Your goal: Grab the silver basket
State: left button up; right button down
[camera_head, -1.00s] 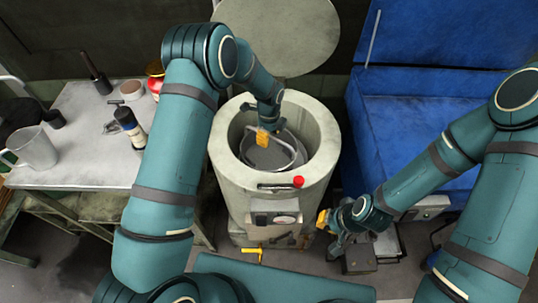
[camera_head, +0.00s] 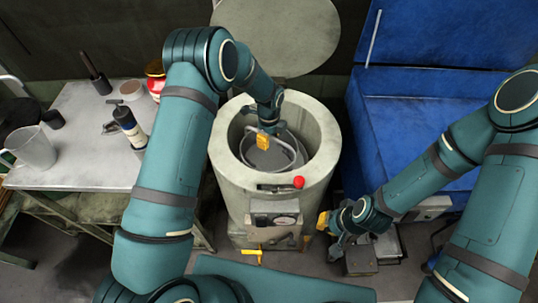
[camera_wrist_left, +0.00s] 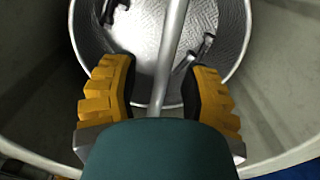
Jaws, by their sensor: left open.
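The silver basket (camera_head: 270,158) sits inside the round, pale cylindrical machine (camera_head: 228,170). In the left wrist view the basket (camera_wrist_left: 140,28) has a textured metal wall, and its thin handle (camera_wrist_left: 170,55) rises between my fingers. My left gripper (camera_head: 263,141) reaches down into the machine's opening, over the basket. In the left wrist view the left gripper (camera_wrist_left: 162,95) is open, with one yellow fingertip on each side of the handle; I cannot tell whether either touches it. My right gripper (camera_head: 328,228) is low, right of the machine; its jaw state is unclear.
The machine's open lid (camera_head: 285,30) stands behind it. A red knob (camera_head: 298,182) is on its front rim. A table (camera_head: 80,165) with a mug (camera_head: 32,148) and bottles is at left. A blue container (camera_head: 430,120) is at right. Dark bolt-like pieces (camera_wrist_left: 195,55) lie in the basket.

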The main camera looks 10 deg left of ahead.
pick_arm(q)
grip_shut()
jog(key=shift+r, duration=0.1)
dwell(0.3)
